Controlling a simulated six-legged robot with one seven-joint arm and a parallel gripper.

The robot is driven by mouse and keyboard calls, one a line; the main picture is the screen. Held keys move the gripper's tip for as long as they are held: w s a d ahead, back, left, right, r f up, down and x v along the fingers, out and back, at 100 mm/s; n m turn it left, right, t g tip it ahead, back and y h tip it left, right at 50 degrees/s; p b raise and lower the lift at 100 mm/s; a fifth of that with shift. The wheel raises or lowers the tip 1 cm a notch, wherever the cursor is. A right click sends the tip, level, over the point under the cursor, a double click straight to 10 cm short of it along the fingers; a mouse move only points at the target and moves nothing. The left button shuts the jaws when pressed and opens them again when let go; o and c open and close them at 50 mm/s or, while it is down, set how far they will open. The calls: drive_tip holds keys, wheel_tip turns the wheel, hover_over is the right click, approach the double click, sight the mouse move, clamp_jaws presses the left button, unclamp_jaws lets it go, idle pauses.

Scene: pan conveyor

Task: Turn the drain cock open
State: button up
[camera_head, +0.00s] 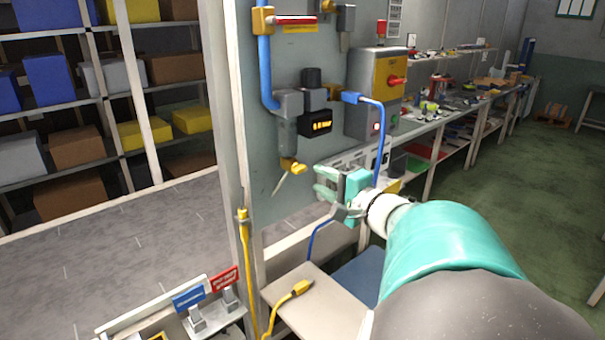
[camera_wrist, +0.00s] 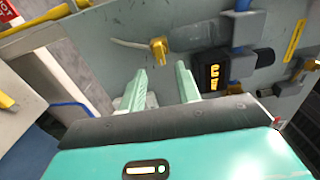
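The drain cock is a small yellow fitting (camera_head: 292,166) under the grey filter body (camera_head: 287,120) on the upright panel. A thin pale lever slants down and left from it. In the wrist view the yellow drain cock (camera_wrist: 158,48) is ahead of the fingertips, with its pale lever reaching left. My gripper (camera_head: 320,181) is just right of the drain cock and apart from it. In the wrist view my gripper (camera_wrist: 161,70) is open, with an empty gap between its two pale green fingers.
A blue hose (camera_head: 380,135) runs down behind my gripper. A yellow control box (camera_head: 389,76) with a red knob is to the upper right. A lit display (camera_head: 318,125) sits beside the filter. A grey tabletop (camera_head: 315,298) with a yellow plug is below.

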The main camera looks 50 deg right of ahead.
drive_tip(key=s, duration=0.7)
drive_tip(key=shift+s+a, duration=0.35)
drive_tip(key=shift+a, duration=0.1)
drive_tip(key=w+a+f+n+g+y, duration=0.2)
drive_tip(key=w+a+n+g+y, duration=0.15)
drive_tip(key=a, duration=0.45)
drive_tip(key=w+a+f+n+g+y, duration=0.2)
drive_tip(key=w+a+f+n+y, duration=0.15)
drive_tip(key=a, duration=0.55)
drive_tip(key=s+a+f+n+g+h, duration=0.2)
drive_tip(key=a+n+g, duration=0.1)
drive_tip(key=a+n, duration=0.3)
drive_tip(key=s+a+f+n+g+h, duration=0.2)
drive_tip(key=a+n, duration=0.4)
drive_tip(key=a, duration=0.4)
drive_tip(key=shift+s+a+f+g+h, duration=0.25)
drive_tip(key=shift+f+g+h, duration=0.35)
drive_tip(key=shift+g, duration=0.35)
